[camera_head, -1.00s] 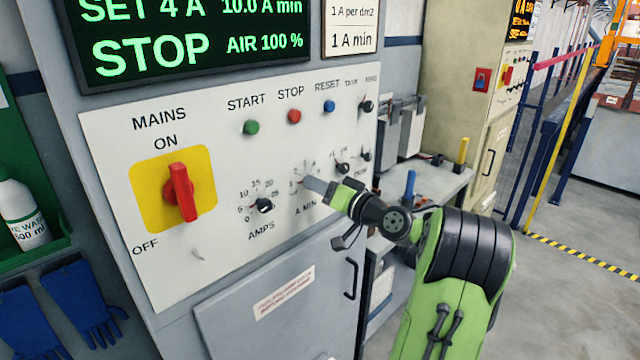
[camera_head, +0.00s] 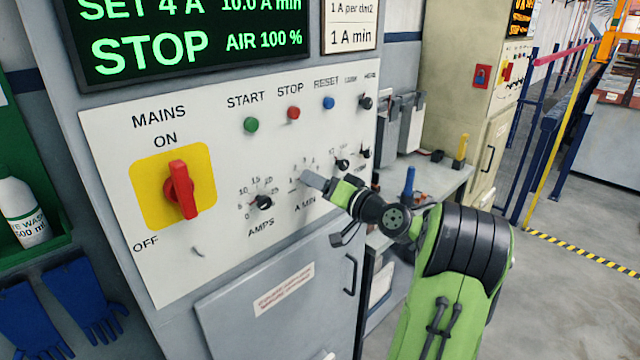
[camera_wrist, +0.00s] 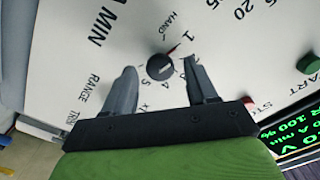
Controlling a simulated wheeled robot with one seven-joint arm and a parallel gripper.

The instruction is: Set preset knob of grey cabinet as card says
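The black knob over the A MIN label (camera_wrist: 160,66) shows in the wrist view between and just beyond my fingertips. A dial from HAND through 1 to 5 and more surrounds it. A small red mark by the knob points towards HAND and 1; the exact setting is hard to tell. My gripper (camera_wrist: 162,75) is open, with one finger on each side of the knob; no contact can be made out. In the head view my gripper (camera_head: 306,178) hides this knob on the panel (camera_head: 225,225) of the grey cabinet. The card (camera_head: 351,28) reads 1 A per dm2 and 1 A min.
The AMPS knob (camera_head: 263,203) is left of my gripper, and the red mains switch (camera_head: 181,190) is further left. Small knobs (camera_head: 343,164) sit close on the right. Start (camera_head: 251,125), stop (camera_head: 293,112) and reset (camera_head: 328,103) buttons are above. The display (camera_head: 190,40) reads STOP.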

